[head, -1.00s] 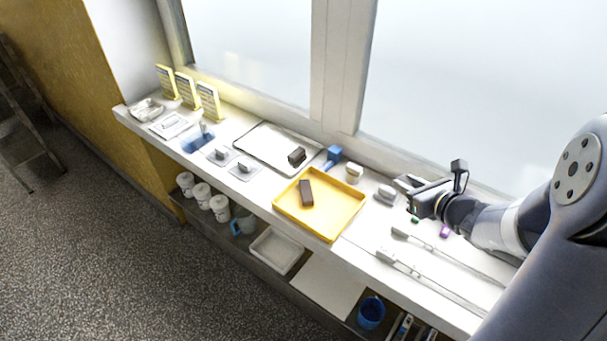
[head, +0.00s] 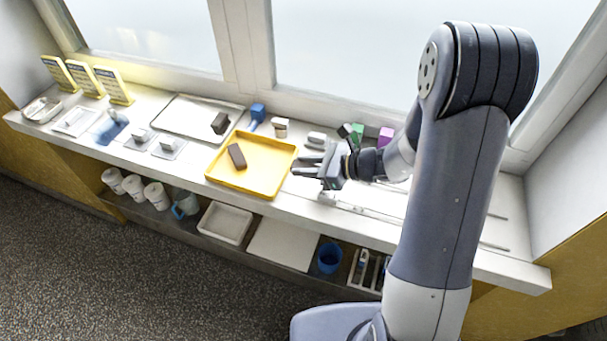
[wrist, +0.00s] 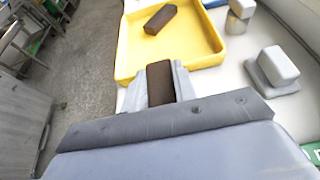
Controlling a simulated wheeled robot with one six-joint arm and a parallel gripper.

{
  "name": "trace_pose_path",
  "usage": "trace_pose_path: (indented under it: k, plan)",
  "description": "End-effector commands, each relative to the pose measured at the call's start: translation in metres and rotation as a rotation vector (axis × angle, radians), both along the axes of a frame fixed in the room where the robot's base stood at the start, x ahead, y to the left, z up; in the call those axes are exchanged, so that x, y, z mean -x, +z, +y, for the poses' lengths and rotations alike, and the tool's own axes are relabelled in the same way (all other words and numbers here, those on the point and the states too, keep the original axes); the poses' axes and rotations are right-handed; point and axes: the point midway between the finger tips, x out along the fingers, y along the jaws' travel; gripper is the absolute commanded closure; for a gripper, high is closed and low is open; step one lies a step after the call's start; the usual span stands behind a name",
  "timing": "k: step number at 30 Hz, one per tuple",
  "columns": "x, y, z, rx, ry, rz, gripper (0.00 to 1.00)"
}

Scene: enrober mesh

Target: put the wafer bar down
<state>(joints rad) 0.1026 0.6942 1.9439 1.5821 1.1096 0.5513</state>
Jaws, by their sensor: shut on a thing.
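My gripper (head: 308,166) is shut on a dark brown wafer bar (wrist: 160,82), which shows between the fingers in the wrist view. The held bar is not clearly visible in the head view. The gripper is above the white counter, just right of a yellow tray (head: 213,182). In the wrist view the tray (wrist: 124,62) lies just beyond the fingertips. Another brown bar (head: 237,156) lies in this tray and also shows in the wrist view (wrist: 160,19). A third dark bar (head: 220,123) lies on a pale tray (head: 183,104) farther left.
A blue tool (head: 257,115), a small white-topped jar (head: 280,127) and a white block on a grey base (head: 316,140) stand behind the tray. Green (head: 357,132) and purple (head: 386,136) items are behind my arm. A window wall bounds the back. Much of the yellow tray is bare.

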Motion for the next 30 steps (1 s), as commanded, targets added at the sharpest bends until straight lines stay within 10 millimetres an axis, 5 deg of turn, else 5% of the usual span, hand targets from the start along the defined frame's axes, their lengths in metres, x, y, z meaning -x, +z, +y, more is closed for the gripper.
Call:
trace_pose_path:
  k: [10,25,26,30]
  plan:
    - [0.000,-0.038,0.000,0.000,-0.001,0.003,0.86]
    - [0.000,-0.048,0.000,0.000,-0.001,0.000,0.86]
    - [0.000,-0.048,0.000,0.001,-0.001,0.000,0.72]
    - [0.000,-0.047,0.000,0.002,-0.001,0.001,0.61]
